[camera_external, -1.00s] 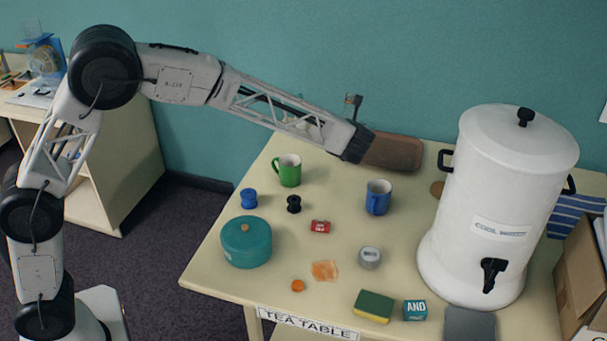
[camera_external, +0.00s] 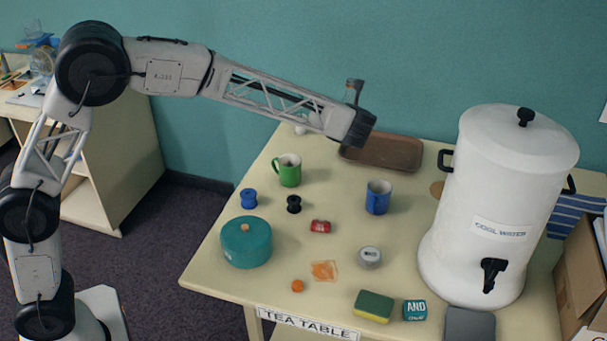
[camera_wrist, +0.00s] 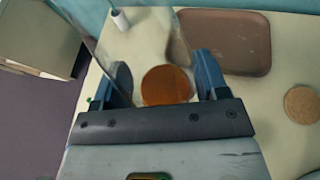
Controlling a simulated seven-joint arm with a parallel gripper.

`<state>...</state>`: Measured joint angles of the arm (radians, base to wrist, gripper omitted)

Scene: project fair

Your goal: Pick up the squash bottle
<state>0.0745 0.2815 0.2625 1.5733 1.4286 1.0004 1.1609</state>
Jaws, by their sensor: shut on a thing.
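The squash bottle (camera_wrist: 167,85) shows in the wrist view as a round orange part with a clear, see-through body around and beyond it. It sits between the two blue-grey fingers of my gripper (camera_wrist: 164,78), which are shut on it. In the external view the dark end of my arm (camera_external: 358,127) is above the back of the tea table, in front of the brown tray.
The brown tray (camera_external: 385,152) lies at the table's back edge. A green mug (camera_external: 288,170), a blue mug (camera_external: 378,197) and a teal tin (camera_external: 246,243) stand nearer. A large white urn (camera_external: 497,205) stands at the right. A small white cylinder (camera_wrist: 118,19) is at the far edge.

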